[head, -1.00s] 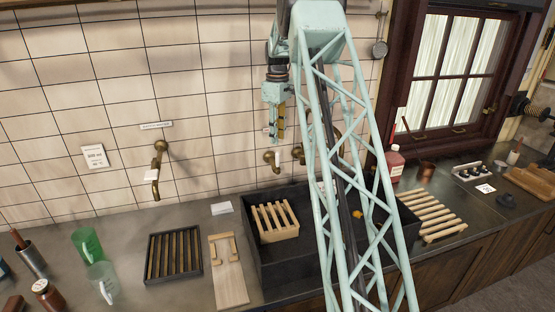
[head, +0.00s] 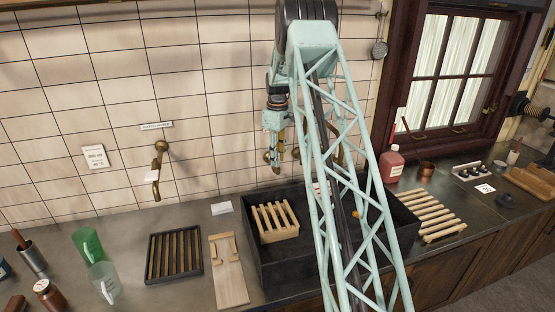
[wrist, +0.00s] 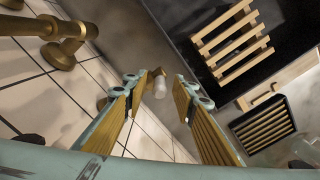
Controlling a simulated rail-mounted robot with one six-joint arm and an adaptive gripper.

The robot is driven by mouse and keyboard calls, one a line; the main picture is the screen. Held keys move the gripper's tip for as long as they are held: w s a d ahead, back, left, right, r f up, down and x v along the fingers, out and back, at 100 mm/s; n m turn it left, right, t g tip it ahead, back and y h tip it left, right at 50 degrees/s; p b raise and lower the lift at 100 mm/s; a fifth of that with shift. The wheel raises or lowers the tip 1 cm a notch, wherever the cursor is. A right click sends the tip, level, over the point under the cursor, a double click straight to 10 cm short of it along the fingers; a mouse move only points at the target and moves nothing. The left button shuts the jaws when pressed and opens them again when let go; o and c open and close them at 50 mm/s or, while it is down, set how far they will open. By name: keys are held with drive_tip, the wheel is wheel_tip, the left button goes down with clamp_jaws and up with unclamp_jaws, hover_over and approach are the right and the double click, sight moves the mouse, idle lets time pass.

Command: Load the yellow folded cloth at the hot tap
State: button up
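My gripper (head: 276,165) hangs fingers down near the tiled wall, above the back left of the dark sink (head: 259,268). In the wrist view its two yellow-padded fingers (wrist: 160,90) are apart with nothing between them. A small orange-yellow patch (head: 357,213) shows in the sink through my arm's lattice; I cannot tell if it is the cloth. A brass wall tap (head: 160,160) with a white tag is at the left, and shows beyond the fingers in the wrist view (wrist: 159,83). Brass taps (head: 268,157) above the sink are partly hidden by my gripper. I cannot tell which is hot.
A small slatted wooden rack (head: 275,221) sits at the sink's left side. A dark slatted tray (head: 174,254) and a wooden board (head: 229,271) lie left of it. A larger slatted rack (head: 433,215) and a red bottle (head: 391,164) are at the right.

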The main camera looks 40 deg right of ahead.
drive_tip(key=shift+f, duration=0.2)
drive_tip(key=shift+c, duration=0.5)
clamp_jaws()
